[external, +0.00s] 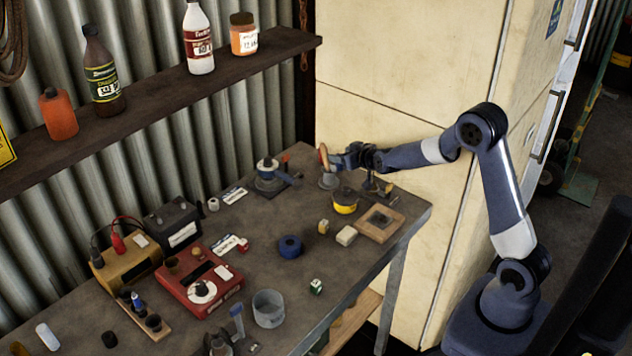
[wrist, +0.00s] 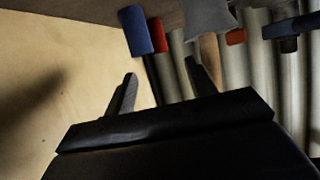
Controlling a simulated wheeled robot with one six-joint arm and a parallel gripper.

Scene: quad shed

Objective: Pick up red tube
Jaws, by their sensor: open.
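In the wrist view the red tube (wrist: 157,33) shows as a narrow red cylinder near the top edge. It stands right beside a wider blue cylinder (wrist: 136,30), which seems to cover part of it. My gripper (wrist: 160,82) is open, with nothing between its two fingers. The red tube appears beyond the fingertips, with a gap between. In the external view my gripper (external: 338,161) points left above the far end of the workbench (external: 340,273). I cannot make out the red tube in that view; the gripper and wrist may hide it.
A grey cone (wrist: 210,18) with a wooden handle (wrist: 210,55) is close by on the right. A vise (external: 268,172) stands left of my gripper, and a yellow tape roll (external: 345,200) lies below it. The cream cabinet (external: 400,75) and corrugated wall (external: 215,140) bound this corner.

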